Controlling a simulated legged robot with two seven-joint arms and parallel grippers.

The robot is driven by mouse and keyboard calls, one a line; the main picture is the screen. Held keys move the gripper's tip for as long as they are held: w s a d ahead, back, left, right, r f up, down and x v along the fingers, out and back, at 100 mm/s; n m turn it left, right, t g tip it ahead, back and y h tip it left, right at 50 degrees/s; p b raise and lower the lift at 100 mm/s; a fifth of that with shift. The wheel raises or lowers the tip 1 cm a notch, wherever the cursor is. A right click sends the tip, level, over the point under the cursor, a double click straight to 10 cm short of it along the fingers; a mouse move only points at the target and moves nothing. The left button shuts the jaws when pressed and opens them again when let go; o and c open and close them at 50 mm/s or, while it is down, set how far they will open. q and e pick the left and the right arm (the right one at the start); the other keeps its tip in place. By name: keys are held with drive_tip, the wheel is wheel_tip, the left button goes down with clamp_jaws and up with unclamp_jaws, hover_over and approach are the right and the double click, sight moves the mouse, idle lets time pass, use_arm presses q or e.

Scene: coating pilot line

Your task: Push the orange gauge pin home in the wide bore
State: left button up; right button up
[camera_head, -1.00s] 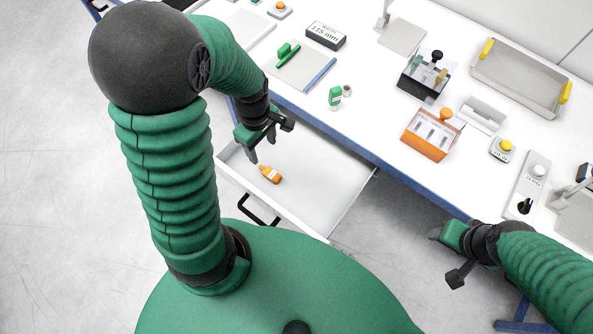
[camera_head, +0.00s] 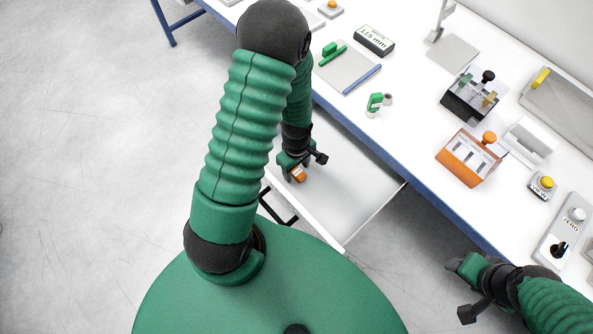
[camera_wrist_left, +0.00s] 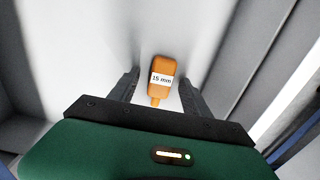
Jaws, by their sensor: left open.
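The orange gauge pin (camera_head: 299,175) lies in the open white drawer (camera_head: 350,190). In the left wrist view the pin (camera_wrist_left: 162,68) shows a white label reading "15 mm", and its thin end points toward my gripper's palm. My left gripper (camera_head: 294,173) is open over it. In the left wrist view its two fingers (camera_wrist_left: 158,88) stand on either side of the pin, with a visible gap on each side. My right gripper (camera_head: 453,264) is off the table's front edge at lower right; its finger opening is unclear. I cannot make out a wide bore in these views.
On the white table are an orange block (camera_head: 463,165) with a knob, a dark block with several coloured handles (camera_head: 470,98), a green-capped item (camera_head: 374,103), a metal tray (camera_head: 565,105) and a button box (camera_head: 541,186). The drawer's right part is clear.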

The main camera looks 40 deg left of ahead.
use_arm(q)
clamp_jaws()
idle(0.3)
